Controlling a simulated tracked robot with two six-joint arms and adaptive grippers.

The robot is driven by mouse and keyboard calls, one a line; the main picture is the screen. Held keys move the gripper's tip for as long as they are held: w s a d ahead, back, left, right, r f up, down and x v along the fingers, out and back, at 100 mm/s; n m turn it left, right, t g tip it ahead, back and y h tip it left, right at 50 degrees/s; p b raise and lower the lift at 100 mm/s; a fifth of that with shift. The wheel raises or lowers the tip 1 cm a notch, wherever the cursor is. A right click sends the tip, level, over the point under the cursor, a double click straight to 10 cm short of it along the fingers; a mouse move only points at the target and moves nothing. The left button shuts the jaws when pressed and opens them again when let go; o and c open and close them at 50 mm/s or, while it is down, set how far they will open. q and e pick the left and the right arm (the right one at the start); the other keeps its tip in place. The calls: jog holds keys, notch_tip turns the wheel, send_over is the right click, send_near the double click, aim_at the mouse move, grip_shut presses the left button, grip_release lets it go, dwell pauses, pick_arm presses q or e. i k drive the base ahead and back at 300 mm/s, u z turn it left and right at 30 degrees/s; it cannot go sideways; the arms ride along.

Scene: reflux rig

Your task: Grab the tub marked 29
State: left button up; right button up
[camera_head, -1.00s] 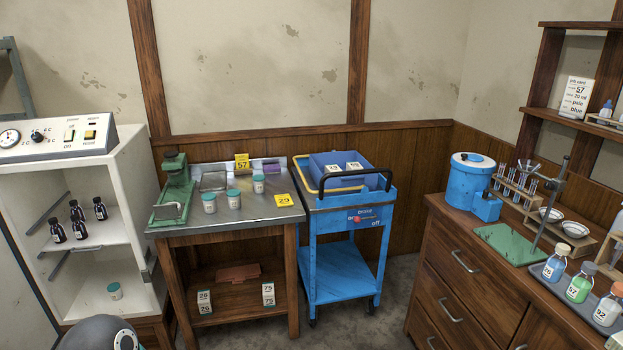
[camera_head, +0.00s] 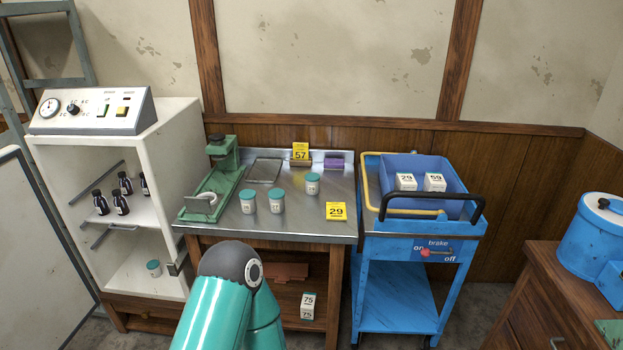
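Three white tubs with teal lids stand on the metal-topped table: a left tub (camera_head: 248,203), a middle tub (camera_head: 276,203) and a right tub (camera_head: 312,185) set farther back. Their labels are too small to read. A yellow card marked 29 (camera_head: 336,211) is at the table's front right, and a yellow card marked 57 (camera_head: 300,151) stands at the back. A white boxy item marked 29 (camera_head: 405,182) sits in the blue bin on the cart, beside one marked 59 (camera_head: 434,182). Neither of my grippers shows; only a teal arm link of mine is in view.
A green stand (camera_head: 222,170) is on the left of the metal table (camera_head: 320,228). The blue cart (camera_head: 425,225) stands close on its right. An open white cabinet (camera_head: 178,150) at left holds dark bottles and another teal-lidded tub (camera_head: 153,268). A wooden drawer unit (camera_head: 530,300) is at right.

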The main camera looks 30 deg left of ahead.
aim_at(313, 189)
jog(key=u, duration=0.45)
jog(key=i, duration=0.9)
jog(key=u, duration=0.8)
jog(key=k, duration=0.75)
jog(key=u, duration=0.25)
jog(key=i, duration=0.8)
jog(key=z, duration=0.1)
